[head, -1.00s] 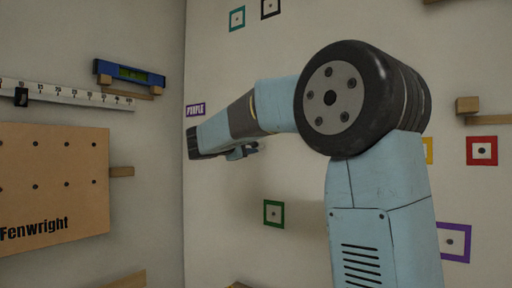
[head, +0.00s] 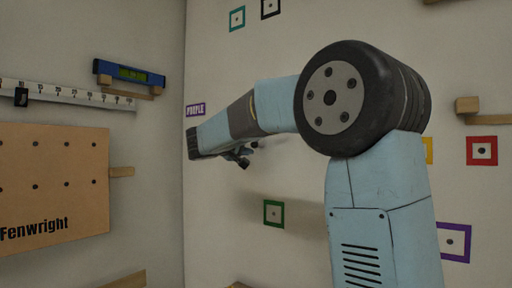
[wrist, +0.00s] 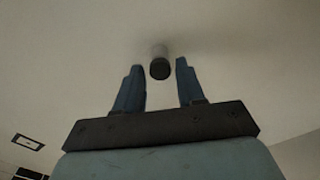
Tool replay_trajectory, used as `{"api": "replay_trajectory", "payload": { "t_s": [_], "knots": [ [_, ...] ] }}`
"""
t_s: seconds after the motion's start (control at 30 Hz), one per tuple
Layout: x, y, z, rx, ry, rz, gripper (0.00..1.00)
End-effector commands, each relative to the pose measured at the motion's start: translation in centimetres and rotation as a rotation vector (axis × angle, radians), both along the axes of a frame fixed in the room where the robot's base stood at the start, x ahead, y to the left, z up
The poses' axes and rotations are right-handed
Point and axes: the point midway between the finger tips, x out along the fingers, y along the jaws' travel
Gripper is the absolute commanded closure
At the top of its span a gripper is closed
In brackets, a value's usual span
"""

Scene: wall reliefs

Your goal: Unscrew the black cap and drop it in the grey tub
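The black cap (wrist: 160,69) shows in the wrist view as a dark round end on a short grey stub (wrist: 159,51) that stands out from the pale wall. My gripper (wrist: 160,68) is open, with one blue finger on each side of the cap and a gap on both sides. I cannot tell how deep the cap sits between the fingertips. In the head view my gripper (head: 242,157) is at the wall left of my arm's big black joint, and the cap is not visible there. The grey tub is in neither view.
Coloured square markers sit on the wall, among them a green one (head: 273,213) below my gripper and a red one (head: 482,151) at right. A purple label (head: 195,109) is beside my forearm. A pegboard (head: 52,185) and a blue level (head: 129,74) are on the left wall.

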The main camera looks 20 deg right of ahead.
Motion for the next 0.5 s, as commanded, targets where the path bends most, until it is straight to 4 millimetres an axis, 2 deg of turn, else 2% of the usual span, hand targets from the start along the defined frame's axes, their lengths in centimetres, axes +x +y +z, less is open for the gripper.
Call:
{"api": "replay_trajectory", "payload": {
  "t_s": [0.37,0.5],
  "knots": [
    [0.02,0.01,-0.04,0.118,-0.162,0.0,0.61],
    [0.03,0.02,-0.05,0.198,-0.273,0.0,0.61]
  ]
}}
